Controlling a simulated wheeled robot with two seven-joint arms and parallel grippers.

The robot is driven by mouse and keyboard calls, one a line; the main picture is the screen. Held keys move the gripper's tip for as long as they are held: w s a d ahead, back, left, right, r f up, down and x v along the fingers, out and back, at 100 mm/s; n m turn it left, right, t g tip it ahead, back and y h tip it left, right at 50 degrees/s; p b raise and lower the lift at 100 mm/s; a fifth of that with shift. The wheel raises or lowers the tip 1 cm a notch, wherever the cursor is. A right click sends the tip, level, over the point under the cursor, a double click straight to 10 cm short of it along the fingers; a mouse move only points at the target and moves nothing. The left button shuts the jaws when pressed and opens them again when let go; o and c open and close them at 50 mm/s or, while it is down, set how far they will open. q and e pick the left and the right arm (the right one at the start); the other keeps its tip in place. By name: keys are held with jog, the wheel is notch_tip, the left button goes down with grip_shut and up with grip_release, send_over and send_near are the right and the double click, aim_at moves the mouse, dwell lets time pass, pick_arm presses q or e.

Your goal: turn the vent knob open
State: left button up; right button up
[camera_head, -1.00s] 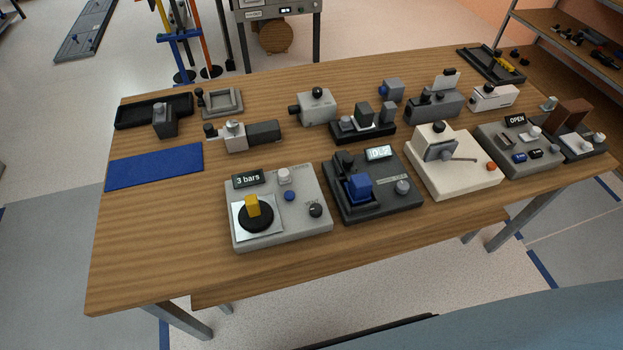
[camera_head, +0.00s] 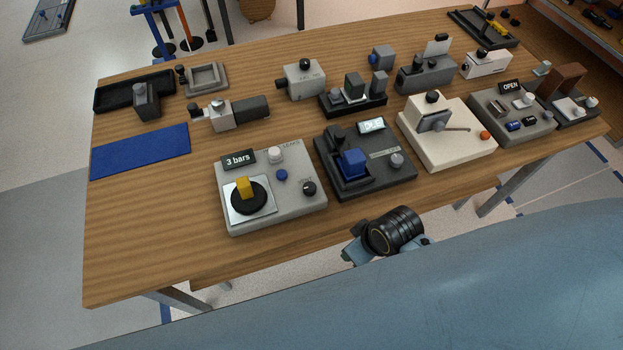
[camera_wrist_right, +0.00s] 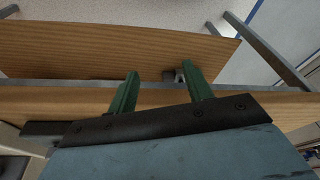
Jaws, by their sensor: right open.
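The light grey unit with a "3 bars" display (camera_head: 238,160) stands at the front left of the table. The vent knob (camera_head: 309,188) is a small black knob at its front right corner, under a small label. My left gripper is not in view.
The grey unit also carries a yellow block (camera_head: 244,187) on a black disc, a white knob (camera_head: 275,155) and a blue button (camera_head: 281,175). A dark unit with a blue block (camera_head: 353,162) stands close on its right. Bare wood (camera_head: 160,240) lies to its left.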

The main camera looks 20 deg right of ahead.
jog(key=w+a+r+n+y, duration=0.2)
jog(key=w+a+r+n, duration=0.3)
jog(key=r+n, duration=0.15)
jog(key=n+g, duration=0.6)
jog(key=n, duration=1)
send_near(310, 187)
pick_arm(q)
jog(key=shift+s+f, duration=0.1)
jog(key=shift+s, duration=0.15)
pick_arm(e)
jog(key=x, duration=0.8)
jog(key=shift+s+a+f, duration=0.1)
jog(key=shift+a+f, duration=0.05)
jog(key=shift+f, duration=0.1)
jog(key=shift+c, duration=0.4)
jog(key=c, duration=0.9)
